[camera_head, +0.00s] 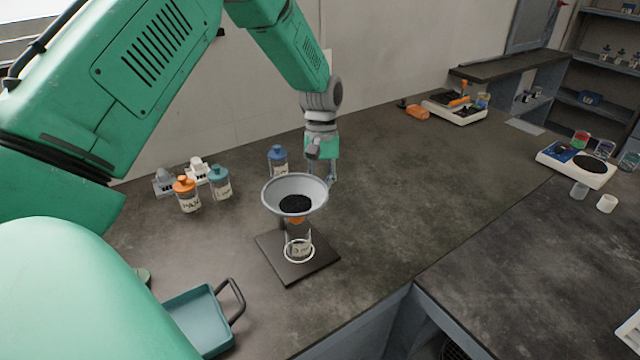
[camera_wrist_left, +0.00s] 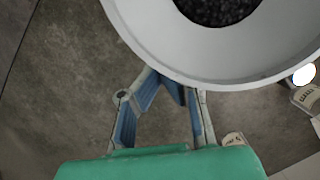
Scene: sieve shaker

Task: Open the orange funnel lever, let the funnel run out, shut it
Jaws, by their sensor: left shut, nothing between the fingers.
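A pale grey funnel (camera_head: 311,188) holds black granules (camera_head: 295,204) and stands over a clear labelled jar (camera_head: 299,246) on a dark square base plate (camera_head: 318,264). A little of the orange lever (camera_head: 296,219) shows just below the bowl; its setting cannot be told. My left gripper (camera_head: 332,180) is behind the funnel at its right, pointing down. In the left wrist view the fingers (camera_wrist_left: 170,80) lean together, shut and empty, with their tips close to or beneath the funnel rim (camera_wrist_left: 205,68). The rim may hide the tips. My right gripper is not in view.
Orange-capped (camera_head: 187,195), teal-capped (camera_head: 219,183) and blue-capped (camera_head: 278,160) bottles stand left of and behind the funnel. A teal tray (camera_head: 196,318) lies at the front left. A balance (camera_head: 455,107) sits at the back. The bench right of the funnel is clear.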

